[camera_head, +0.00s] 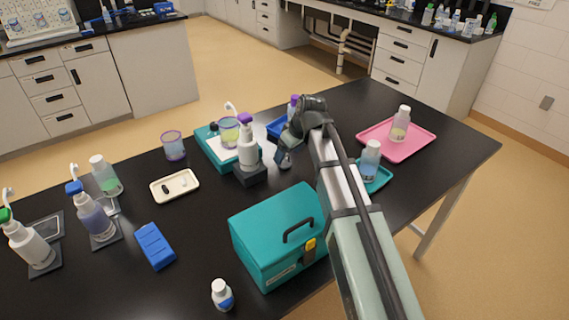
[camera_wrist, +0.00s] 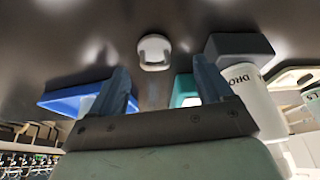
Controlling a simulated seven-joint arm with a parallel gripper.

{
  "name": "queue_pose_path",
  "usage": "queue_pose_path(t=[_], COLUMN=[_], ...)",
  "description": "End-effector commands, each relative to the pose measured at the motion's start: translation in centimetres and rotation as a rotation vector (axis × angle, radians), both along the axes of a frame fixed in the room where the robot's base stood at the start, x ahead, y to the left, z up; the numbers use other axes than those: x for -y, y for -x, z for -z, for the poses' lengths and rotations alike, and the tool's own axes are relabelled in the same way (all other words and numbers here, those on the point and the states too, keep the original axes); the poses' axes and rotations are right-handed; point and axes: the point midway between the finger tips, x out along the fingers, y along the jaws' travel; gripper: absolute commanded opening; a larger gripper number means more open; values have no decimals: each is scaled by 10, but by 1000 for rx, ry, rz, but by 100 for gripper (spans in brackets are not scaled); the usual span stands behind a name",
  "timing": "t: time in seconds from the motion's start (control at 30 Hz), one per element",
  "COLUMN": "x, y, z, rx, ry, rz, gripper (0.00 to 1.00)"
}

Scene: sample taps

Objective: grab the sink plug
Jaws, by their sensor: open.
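A small white rounded piece with a loop-like top, which looks like the sink plug (camera_wrist: 154,52), lies on the dark table in the wrist view. It shows between and just beyond my fingertips. In the head view the plug (camera_head: 286,163) is a small pale shape just below my gripper (camera_head: 288,145), partly hidden by it. My gripper (camera_wrist: 159,66) is open, its two blue-grey fingers apart with nothing between them. I cannot tell the exact height of the fingertips above the table.
A white pump bottle (camera_head: 248,148) on a dark base stands close left of my gripper. A blue tray (camera_head: 276,128) lies behind it. A teal toolbox (camera_head: 272,235) stands in front, and a cream dish (camera_head: 162,197) lies left. A teal tray (camera_head: 382,181) with a bottle is right.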

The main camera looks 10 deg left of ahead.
Motion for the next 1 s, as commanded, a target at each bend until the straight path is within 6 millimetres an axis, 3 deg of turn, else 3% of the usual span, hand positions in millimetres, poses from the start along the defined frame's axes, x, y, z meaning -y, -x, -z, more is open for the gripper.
queue_pose_path(t=[0.17,0.53,0.83,1.0], x=[-2,-14,-15,-15], y=[-3,-19,-19,-19], z=[6,43,47,47], rx=[-1,-1,-1,-1], ry=[0,0,1,1], rz=[0,0,1,0], gripper=[80,80,80,63])
